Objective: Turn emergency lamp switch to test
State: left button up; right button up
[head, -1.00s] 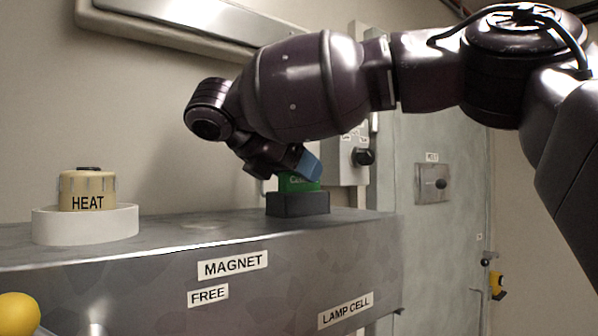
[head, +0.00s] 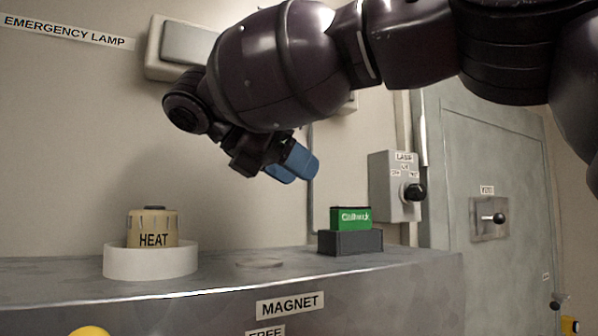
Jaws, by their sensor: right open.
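The emergency lamp switch is a grey wall box (head: 396,190) labelled LAMP, with a black knob (head: 413,192) on its front. The small position marks are hard to read, and I cannot tell the knob's setting. The emergency lamp (head: 190,45) is a pale wall fixture at the top, partly hidden by my right arm, beside an EMERGENCY LAMP label (head: 65,32). My right gripper (head: 292,164), with blue fingertips, is open and empty. It hangs in the air left of the switch, apart from it. My left gripper is not in view.
A green cell (head: 351,218) sits in a dark holder (head: 350,243) on the metal bench (head: 220,284), below and right of my gripper. A HEAT jar (head: 152,229) stands in a white ring (head: 150,262) at left. A grey door (head: 500,160) is at right.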

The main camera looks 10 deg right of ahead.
aim_at(416, 192)
jog(key=k, duration=1)
